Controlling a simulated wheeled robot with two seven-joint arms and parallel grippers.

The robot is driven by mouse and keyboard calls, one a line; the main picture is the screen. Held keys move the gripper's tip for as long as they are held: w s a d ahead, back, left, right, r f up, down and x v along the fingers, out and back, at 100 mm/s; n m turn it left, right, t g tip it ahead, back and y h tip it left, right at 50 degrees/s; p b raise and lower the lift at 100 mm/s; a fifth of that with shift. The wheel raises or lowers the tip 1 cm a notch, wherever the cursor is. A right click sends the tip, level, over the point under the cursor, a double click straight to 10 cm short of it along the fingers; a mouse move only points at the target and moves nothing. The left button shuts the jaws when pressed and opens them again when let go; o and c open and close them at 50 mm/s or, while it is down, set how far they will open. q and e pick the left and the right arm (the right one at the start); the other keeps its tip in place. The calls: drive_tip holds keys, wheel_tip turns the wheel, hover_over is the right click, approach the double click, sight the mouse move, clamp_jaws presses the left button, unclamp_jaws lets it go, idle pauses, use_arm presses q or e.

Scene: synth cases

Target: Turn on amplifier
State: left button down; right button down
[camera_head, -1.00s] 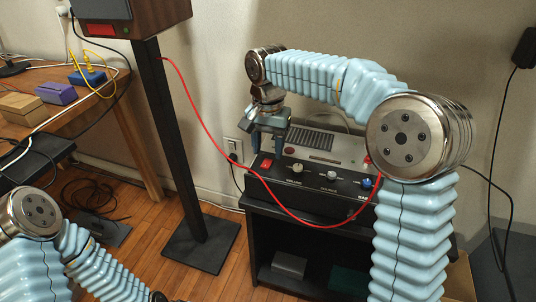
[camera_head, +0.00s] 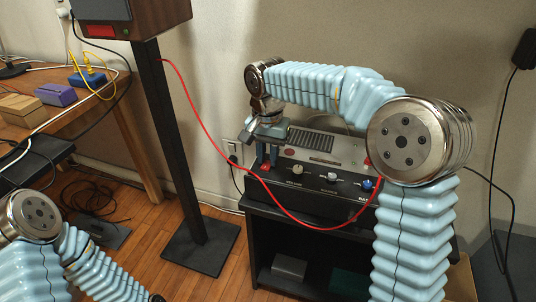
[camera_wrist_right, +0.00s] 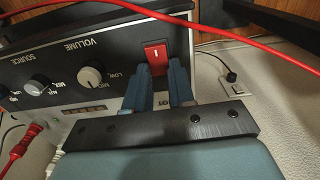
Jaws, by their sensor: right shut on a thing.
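The amplifier (camera_head: 338,193) stands on a dark shelf unit, with a dark front panel and a light grey top. Its red rocker switch (camera_wrist_right: 157,54) is at the panel's end and bears a white mark. Whether it is pressed on cannot be told. My right gripper (camera_head: 267,156) reaches down at the amplifier's left end and is shut on the switch. In the right wrist view, my right gripper's blue-grey fingers (camera_wrist_right: 158,82) stand on either side of the switch. In the head view the fingers mostly hide it. My left arm is at lower left, its gripper out of view.
A red cable (camera_head: 208,135) hangs from the speaker (camera_head: 135,18) across the amplifier's front. Knobs, including the volume knob (camera_head: 298,169), line the panel. The speaker stand (camera_head: 173,140) is left of the shelf. A wall socket (camera_head: 232,147) is behind.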

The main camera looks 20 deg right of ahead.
drive_tip(key=t+b, duration=0.1)
drive_tip(key=t+h+b, duration=0.1)
drive_tip(key=b, duration=0.1)
drive_tip(key=shift+s+a+f, duration=0.15)
drive_tip(key=shift+s+a, duration=0.05)
drive_tip(key=shift+s, duration=0.1)
drive_tip(key=shift+r, duration=0.25)
drive_tip(key=c, duration=1)
unclamp_jaws()
drive_tip(key=shift+o, duration=0.2)
drive_tip(key=p+v, duration=0.1)
drive_tip(key=v, duration=1.3)
drive_tip(key=shift+s+a+p, duration=0.15)
drive_tip(key=shift+a+p, duration=0.1)
drive_tip(key=shift+p, duration=0.1)
drive_tip(key=shift+f, duration=0.2)
